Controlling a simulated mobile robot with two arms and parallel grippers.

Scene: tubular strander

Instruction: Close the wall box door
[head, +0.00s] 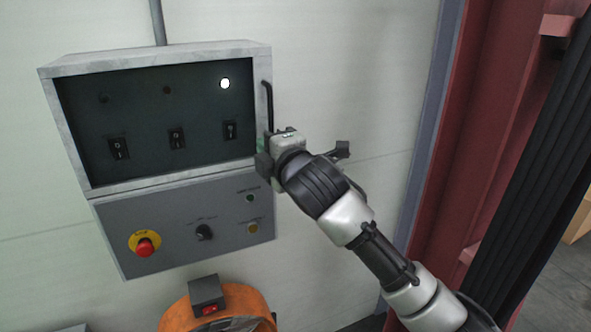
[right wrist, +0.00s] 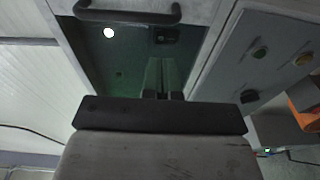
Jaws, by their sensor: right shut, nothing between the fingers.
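The grey wall box (head: 160,185) hangs on the pale wall, with a dark upper front (head: 150,85) showing switches and a lit white lamp. A black bar handle (head: 267,105) stands at the upper front's right edge; in the right wrist view the handle (right wrist: 130,14) crosses the top, over a green-tinted surface. The door's outline and any gap are hard to make out, so I cannot tell how far it stands open. My right gripper (head: 264,148) is just below the handle at the box's right edge. Its fingers (right wrist: 160,78) are shut and empty; contact with the door is unclear.
The lower panel (head: 185,230) carries a red emergency button (head: 145,247), a knob and small buttons. An orange round thing (head: 245,300) is below the box. A red steel column (head: 455,150) stands to the right. Bare wall lies between the box and column.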

